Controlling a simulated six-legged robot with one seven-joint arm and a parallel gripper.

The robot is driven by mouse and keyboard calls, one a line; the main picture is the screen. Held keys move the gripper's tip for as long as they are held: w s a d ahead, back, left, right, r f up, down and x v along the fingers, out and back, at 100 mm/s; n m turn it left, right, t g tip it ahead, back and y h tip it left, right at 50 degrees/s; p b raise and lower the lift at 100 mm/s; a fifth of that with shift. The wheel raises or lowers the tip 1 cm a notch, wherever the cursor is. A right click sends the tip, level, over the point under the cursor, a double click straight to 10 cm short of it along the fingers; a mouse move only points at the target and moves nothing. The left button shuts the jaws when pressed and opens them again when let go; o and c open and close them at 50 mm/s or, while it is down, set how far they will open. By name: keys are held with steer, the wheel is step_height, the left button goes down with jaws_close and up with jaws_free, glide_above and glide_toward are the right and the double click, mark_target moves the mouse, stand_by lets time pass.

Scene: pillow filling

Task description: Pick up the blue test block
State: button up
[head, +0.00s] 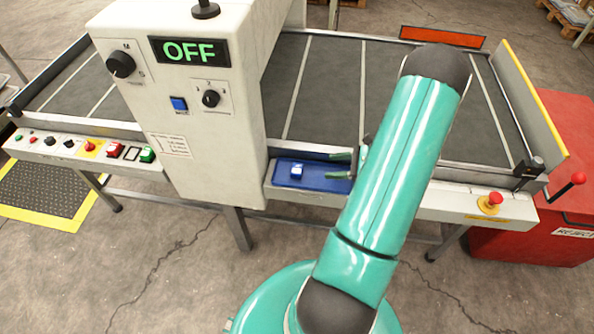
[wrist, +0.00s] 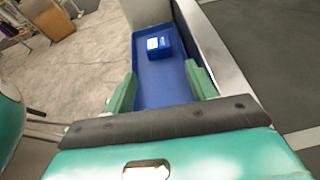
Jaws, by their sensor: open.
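The blue test block (head: 296,171), with a white label on its top, sits in a shallow blue tray (head: 318,183) on the front edge of the conveyor machine. In the wrist view the block (wrist: 158,46) lies toward the far end of the tray (wrist: 160,85). My gripper (wrist: 161,88) is open, with its two green fingers apart over the near part of the tray and nothing between them. In the head view the fingers (head: 341,166) show at the tray's right end, right of the block, partly hidden by my arm.
The white control cabinet (head: 180,85), its display reading OFF, stands just left of the tray. The dark conveyor belt (head: 325,90) lies behind it. A red emergency button (head: 490,201) is at the front right. A red reject bin (head: 530,232) stands at the far right.

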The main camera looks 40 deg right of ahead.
mark_target(302, 169)
steer(key=x, duration=1)
steer(key=shift+a, duration=0.2)
steer(key=c, duration=0.8)
steer(key=shift+o, duration=0.2)
steer(key=shift+r, duration=0.1)
